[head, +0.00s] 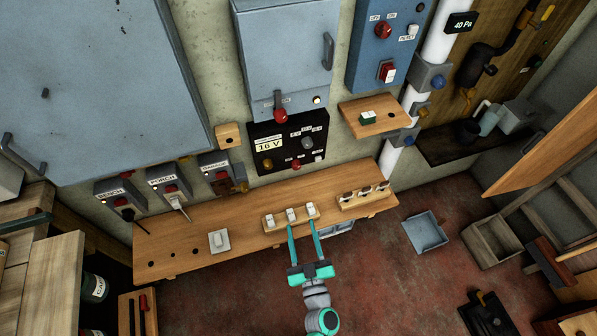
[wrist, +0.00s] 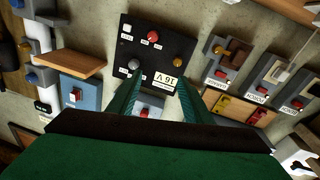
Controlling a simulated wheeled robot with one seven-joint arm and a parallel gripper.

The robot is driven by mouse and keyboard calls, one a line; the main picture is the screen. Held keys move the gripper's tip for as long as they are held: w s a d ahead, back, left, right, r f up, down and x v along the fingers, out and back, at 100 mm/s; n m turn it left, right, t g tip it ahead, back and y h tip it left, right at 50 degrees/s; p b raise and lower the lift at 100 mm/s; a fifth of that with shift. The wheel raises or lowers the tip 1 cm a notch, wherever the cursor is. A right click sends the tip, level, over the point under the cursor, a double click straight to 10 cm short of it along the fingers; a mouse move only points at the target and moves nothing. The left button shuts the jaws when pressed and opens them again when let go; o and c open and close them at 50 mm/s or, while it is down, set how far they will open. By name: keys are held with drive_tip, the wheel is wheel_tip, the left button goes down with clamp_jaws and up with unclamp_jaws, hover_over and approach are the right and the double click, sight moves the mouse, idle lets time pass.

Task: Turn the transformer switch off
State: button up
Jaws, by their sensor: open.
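The transformer is a black panel marked 16 V (head: 262,132) on the back wall, under the grey cabinet. It carries a grey knob (head: 308,143), a brass knob, a red button-like part (head: 297,165) and a small white part (head: 318,158). I cannot tell which is its switch, or its position. My gripper (head: 303,228) is open and empty, below and in front of the panel, over the bench's front edge. In the wrist view the panel (wrist: 155,50) appears upside down beyond my fingers (wrist: 161,82), with its red part (wrist: 153,37) and white part (wrist: 127,28). Nothing is touched.
Labelled boxes (head: 165,180) with plugs hang left of the panel. A small shelf (head: 385,118) and a blue box (head: 370,45) are at right. Space before the panel looks clear.

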drive_tip(key=n+g+y, duration=0.1)
drive_tip(key=y, duration=0.1)
approach(298, 169)
drive_tip(key=x, duration=0.8)
drive_tip(key=shift+w+a+r, duration=0.15)
drive_tip(key=shift+w+a, duration=0.1)
drive_tip(key=shift+w, duration=0.1)
drive_tip(key=c, duration=1.1)
